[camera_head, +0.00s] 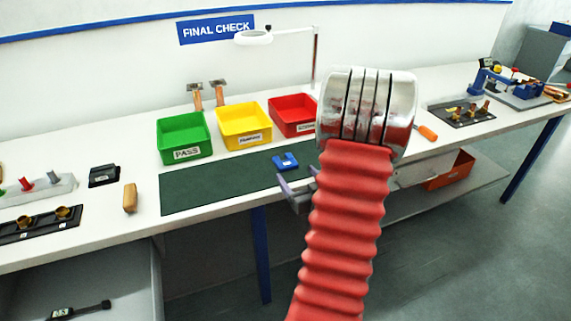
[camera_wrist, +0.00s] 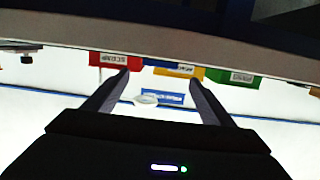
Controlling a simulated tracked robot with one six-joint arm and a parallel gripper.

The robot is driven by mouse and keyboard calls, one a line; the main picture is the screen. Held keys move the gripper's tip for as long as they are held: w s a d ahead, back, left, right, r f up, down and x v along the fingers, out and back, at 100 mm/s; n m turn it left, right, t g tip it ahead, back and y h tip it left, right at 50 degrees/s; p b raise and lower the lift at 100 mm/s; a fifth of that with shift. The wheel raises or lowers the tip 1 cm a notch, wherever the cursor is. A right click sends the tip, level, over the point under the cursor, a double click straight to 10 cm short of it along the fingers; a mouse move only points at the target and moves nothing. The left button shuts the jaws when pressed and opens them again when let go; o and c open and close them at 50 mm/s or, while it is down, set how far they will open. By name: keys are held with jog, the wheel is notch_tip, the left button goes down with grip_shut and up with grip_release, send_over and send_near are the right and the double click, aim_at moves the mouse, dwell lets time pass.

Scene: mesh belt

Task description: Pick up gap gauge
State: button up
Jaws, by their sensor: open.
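A small blue U-shaped piece (camera_head: 286,163), which looks like the gap gauge, lies on the dark green mat (camera_head: 215,188), just left of my arm. My gripper (camera_head: 298,181) is at the front edge of the bench, nearer to me than the blue piece and apart from it. My arm hides part of the gripper in the head view. In the wrist view my gripper (camera_wrist: 160,78) has its two dark fingers spread wide with nothing between them.
Green (camera_head: 184,138), yellow (camera_head: 243,127) and red (camera_head: 292,115) bins stand behind the mat. A tan block (camera_head: 130,198) and a black box (camera_head: 103,175) lie to its left. An orange-handled tool (camera_head: 427,132) lies right of my arm. Most of the mat is clear.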

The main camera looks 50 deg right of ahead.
aim_at(287, 163)
jog(key=shift+x, duration=2)
jog(key=shift+x, duration=2.65)
jog(key=shift+f, duration=0.1)
jog(key=shift+c, duration=0.3)
jog(key=c, duration=1.3)
